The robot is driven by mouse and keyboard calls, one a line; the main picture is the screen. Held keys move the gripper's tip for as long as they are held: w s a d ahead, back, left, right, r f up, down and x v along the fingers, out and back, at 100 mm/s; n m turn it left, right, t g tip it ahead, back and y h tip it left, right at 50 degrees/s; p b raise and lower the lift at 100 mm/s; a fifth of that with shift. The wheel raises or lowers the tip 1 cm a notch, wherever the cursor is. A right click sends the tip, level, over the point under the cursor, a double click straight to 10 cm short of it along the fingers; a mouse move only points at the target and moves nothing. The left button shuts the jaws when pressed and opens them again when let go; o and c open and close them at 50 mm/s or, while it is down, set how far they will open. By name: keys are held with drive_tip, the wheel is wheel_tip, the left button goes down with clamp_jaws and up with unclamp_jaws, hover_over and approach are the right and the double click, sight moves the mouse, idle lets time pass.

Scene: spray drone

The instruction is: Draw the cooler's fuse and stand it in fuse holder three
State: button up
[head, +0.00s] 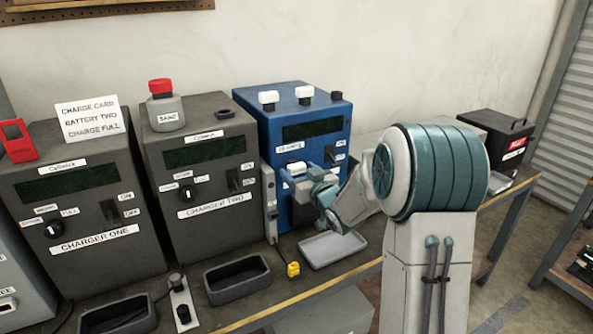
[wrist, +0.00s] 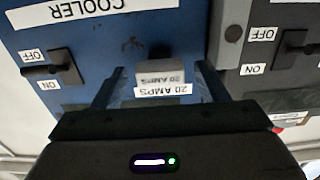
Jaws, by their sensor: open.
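The cooler (head: 300,128) is a blue box with a dark display. Its panel also shows in the wrist view (wrist: 60,48), upside down, lettered COOLER. A grey block-shaped fuse (wrist: 161,77) marked 20 AMPS stands out from this panel, above a white 20 AMPS label. My gripper (wrist: 160,70) is open, with one dark finger on each side of the fuse; I cannot tell whether either touches it. In the head view my gripper (head: 312,185) is at the cooler's front and hides its lower part. I cannot read any fuse holder's number.
Two white-topped pieces (head: 268,98) (head: 304,93) and a black piece (head: 336,95) stand on the cooler. Charger two (head: 200,165) stands close on its left. A pale tray (head: 331,249), a yellow item (head: 293,269) and a dark tray (head: 237,279) lie in front.

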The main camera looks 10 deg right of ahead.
drive_tip(key=shift+b, duration=0.35)
idle(0.3)
drive_tip(key=c, duration=1.3)
drive_tip(key=b+v, duration=0.1)
drive_tip(key=v, duration=0.5)
drive_tip(key=shift+b, duration=0.4)
drive_tip(key=shift+f, duration=0.1)
